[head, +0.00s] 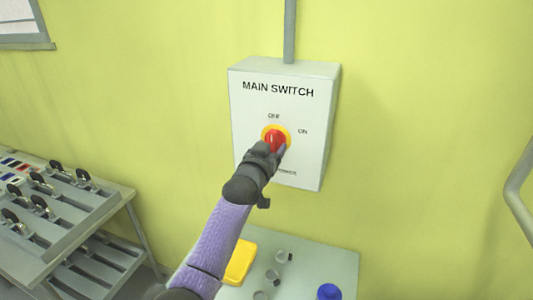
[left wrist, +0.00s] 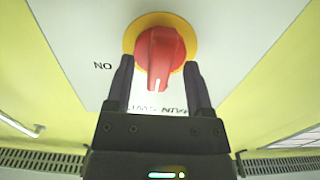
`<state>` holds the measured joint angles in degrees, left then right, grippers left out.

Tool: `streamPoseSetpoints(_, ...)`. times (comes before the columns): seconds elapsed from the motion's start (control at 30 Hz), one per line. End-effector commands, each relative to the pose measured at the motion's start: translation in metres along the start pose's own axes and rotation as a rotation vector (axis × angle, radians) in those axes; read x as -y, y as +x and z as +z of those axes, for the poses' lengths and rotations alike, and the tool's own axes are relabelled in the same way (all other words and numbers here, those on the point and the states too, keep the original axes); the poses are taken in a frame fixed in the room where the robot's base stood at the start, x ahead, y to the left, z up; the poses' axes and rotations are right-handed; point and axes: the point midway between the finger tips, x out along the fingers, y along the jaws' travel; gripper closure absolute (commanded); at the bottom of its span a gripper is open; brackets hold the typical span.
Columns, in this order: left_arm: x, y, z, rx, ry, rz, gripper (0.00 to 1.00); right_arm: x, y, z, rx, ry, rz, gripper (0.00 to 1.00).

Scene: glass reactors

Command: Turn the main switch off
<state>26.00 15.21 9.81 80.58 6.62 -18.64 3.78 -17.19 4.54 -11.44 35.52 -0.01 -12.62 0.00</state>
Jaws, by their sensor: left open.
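The main switch is a red knob (head: 274,137) on a yellow ring, on the front of a white box (head: 308,170) on the wall. The label OFF is above the knob and ON is to its upper right. In the left wrist view, which is upside down, the red knob (left wrist: 160,50) has its white mark towards the MAIN SWITCH lettering, about the OFF side. My left gripper (head: 272,149) is open at the knob. Its fingers (left wrist: 158,68) stand on either side of the knob, with gaps visible. The right gripper is not in view.
A grey conduit (head: 290,30) runs up from the box. Below is a table (head: 330,260) with a yellow item (head: 240,262), small grey vessels and a blue container (head: 329,292). A rack with black-handled parts (head: 110,205) stands left. A grey rail (head: 517,190) is at right.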

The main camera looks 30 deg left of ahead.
Motion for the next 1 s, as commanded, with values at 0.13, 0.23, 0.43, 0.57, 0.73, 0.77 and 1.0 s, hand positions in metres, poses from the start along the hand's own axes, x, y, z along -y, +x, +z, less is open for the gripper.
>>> streamPoseSetpoints(0.13,0.0,-0.026,0.0,0.0,0.001,0.0,0.32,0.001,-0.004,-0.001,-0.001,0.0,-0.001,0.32)
streamPoseSetpoints(0.23,0.0,-0.051,0.0,0.001,0.002,0.0,0.32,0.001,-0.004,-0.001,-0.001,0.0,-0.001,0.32)
streamPoseSetpoints(0.43,0.0,-0.088,0.001,0.001,0.0,0.0,0.32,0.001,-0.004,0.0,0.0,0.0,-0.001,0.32)
streamPoseSetpoints(0.57,0.0,-0.095,0.0,0.0,-0.001,0.0,0.32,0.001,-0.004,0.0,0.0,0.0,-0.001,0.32)
streamPoseSetpoints(0.73,0.0,-0.095,0.0,0.0,-0.001,0.0,0.32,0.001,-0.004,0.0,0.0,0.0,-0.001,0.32)
streamPoseSetpoints(0.77,0.0,-0.095,0.0,0.0,-0.001,0.0,0.32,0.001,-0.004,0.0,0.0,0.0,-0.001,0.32)
streamPoseSetpoints(1.0,-0.001,-0.094,0.018,0.03,0.003,0.003,0.32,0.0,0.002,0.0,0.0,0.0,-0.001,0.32)
